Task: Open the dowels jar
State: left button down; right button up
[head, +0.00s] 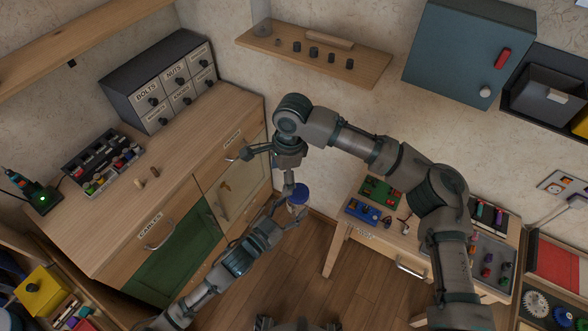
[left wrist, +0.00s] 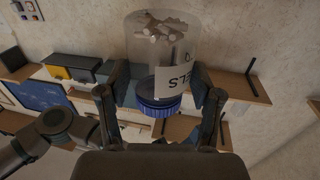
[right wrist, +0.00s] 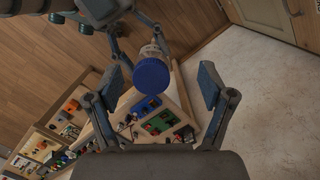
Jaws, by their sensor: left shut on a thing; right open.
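The dowels jar (head: 297,209) is a clear jar with a blue lid (head: 300,194). My left gripper (head: 290,214) is shut around the jar's body and holds it in the air. In the left wrist view the jar (left wrist: 160,45) shows pale dowels inside and a partly visible white label; its lid (left wrist: 160,106) is on. My right gripper (head: 289,184) is just above the lid. In the right wrist view its fingers (right wrist: 162,84) are open, and the blue lid (right wrist: 151,76) shows between them, closer to the left finger.
A wooden cabinet (head: 180,160) with a green door stands left, with labelled drawers (head: 160,80) on top. A low wooden table (head: 400,238) with coloured trays is at right. A shelf (head: 315,52) and a grey-blue wall cabinet (head: 465,50) are above. Open floor lies below the jar.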

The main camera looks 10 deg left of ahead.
aim_at(298, 201)
jog(key=d, duration=0.1)
jog(key=d+h, duration=0.1)
jog(key=w+d+r+m, duration=0.1)
jog(key=shift+d+f+h, duration=0.15)
jog(key=shift+f+h, duration=0.05)
jog(key=shift+h, duration=0.1)
notch_tip(298, 201, down, 7)
jog(key=shift+f, duration=0.2)
